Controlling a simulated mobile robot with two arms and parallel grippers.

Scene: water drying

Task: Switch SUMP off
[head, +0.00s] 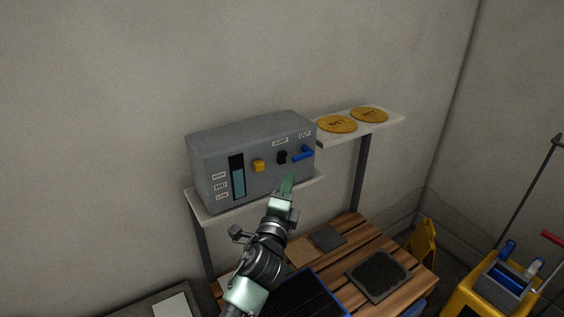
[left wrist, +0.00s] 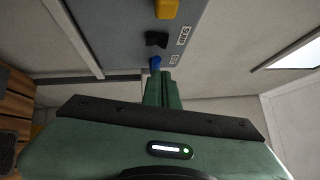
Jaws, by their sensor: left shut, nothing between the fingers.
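The grey control box (head: 228,150) stands on a shelf against the wall. Its front has a yellow knob (head: 258,166), a small black switch (head: 282,157) under a label that looks like SUMP, and a blue lever (head: 303,154) under the OUT label. My left gripper (head: 289,178) is shut and empty, just in front of and below the black switch. In the left wrist view its green fingers (left wrist: 163,88) point at the panel near the blue lever (left wrist: 155,63), with the black switch (left wrist: 156,39) just beyond. I cannot tell if the fingertips touch anything. My right gripper is not in view.
A level gauge (head: 238,178) is on the box's left. Two yellow WET discs (head: 337,124) lie on a side shelf. Below is a slatted wooden table (head: 352,236) with dark mats (head: 378,274). A yellow mop bucket (head: 478,298) stands at the right.

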